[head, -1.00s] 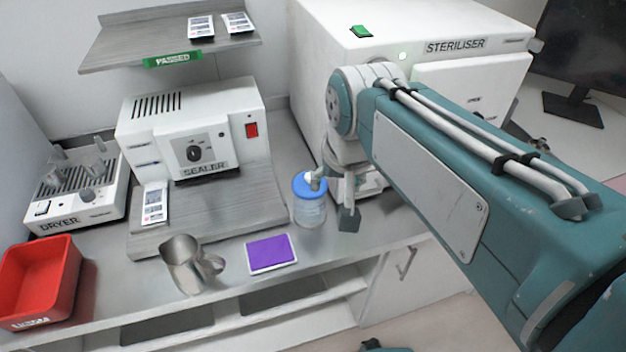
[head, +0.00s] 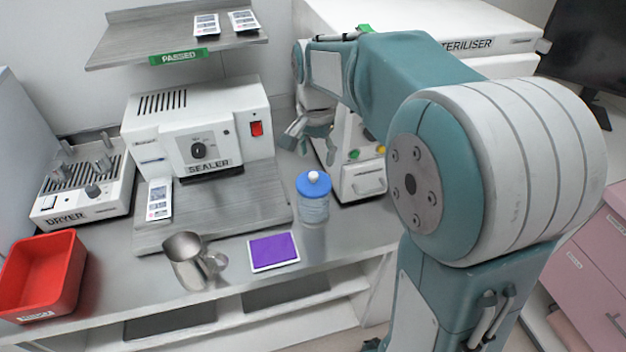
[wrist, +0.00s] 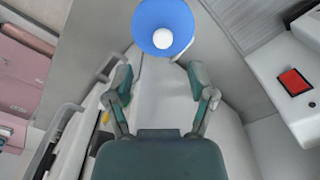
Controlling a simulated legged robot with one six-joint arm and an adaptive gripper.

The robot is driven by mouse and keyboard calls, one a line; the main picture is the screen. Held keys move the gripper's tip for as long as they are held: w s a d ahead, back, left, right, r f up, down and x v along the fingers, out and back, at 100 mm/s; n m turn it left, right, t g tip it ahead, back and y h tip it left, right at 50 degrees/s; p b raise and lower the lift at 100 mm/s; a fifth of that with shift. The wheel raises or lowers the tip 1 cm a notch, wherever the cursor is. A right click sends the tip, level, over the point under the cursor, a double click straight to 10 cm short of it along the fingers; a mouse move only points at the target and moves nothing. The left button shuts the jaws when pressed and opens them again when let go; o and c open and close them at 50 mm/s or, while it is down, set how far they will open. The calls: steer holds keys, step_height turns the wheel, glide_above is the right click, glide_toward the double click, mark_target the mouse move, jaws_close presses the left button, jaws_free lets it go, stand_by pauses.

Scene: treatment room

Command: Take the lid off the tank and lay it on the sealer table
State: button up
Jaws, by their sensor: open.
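The tank (head: 314,212) is a clear, bluish jar standing on the counter, right of the sealer table (head: 262,196). Its blue lid (head: 303,186) with a white knob (head: 313,177) sits on top. The sealer table is a grey wood-grain board in front of the sealer; its right part is bare. My gripper (head: 310,139) is open and empty, behind and above the tank in the head view, apart from the lid. In the wrist view, the lid (wrist: 150,18) and knob (wrist: 162,39) show beyond my open fingertips (wrist: 158,76); the tank's body is hidden there.
A metal jug (head: 185,262) and a purple pad (head: 273,250) are near the counter's front. A pouch (head: 160,199) lies on the sealer table's left. A red bin (head: 40,275) is at left.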

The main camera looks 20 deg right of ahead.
mark_target(313, 174)
steer(key=f, duration=0.5)
steer(key=shift+a+f, duration=0.35)
steer(key=shift+f, duration=0.05)
jaws_close()
